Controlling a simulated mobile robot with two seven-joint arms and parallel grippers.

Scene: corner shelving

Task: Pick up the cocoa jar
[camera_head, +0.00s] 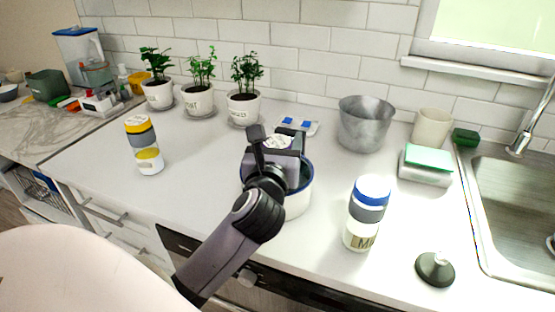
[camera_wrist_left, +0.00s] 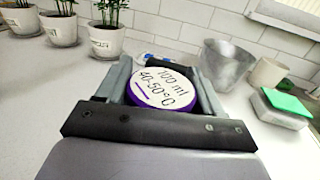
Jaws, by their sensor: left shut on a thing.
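My left gripper (camera_head: 277,150) is above the middle of the counter. In the left wrist view its fingers (camera_wrist_left: 162,78) are shut on a jar (camera_wrist_left: 163,90) with a purple-rimmed white lid marked "100 ml 40-50°C". The jar's body and any name on it are hidden. In the head view a bit of the white lid (camera_head: 277,142) shows at the gripper. A white pot (camera_head: 298,203) with a blue rim is partly hidden behind the gripper. I cannot tell whether the held jar touches the pot or counter. My right gripper is not in view.
A yellow-lidded jar (camera_head: 145,146) stands left; a blue-lidded jar (camera_head: 367,213) stands right, near a black knob-like object (camera_head: 435,268). A metal bucket (camera_head: 364,125), a cream cup (camera_head: 431,128), a scale (camera_head: 426,172) and potted plants (camera_head: 243,108) are behind. The sink (camera_head: 510,215) is far right.

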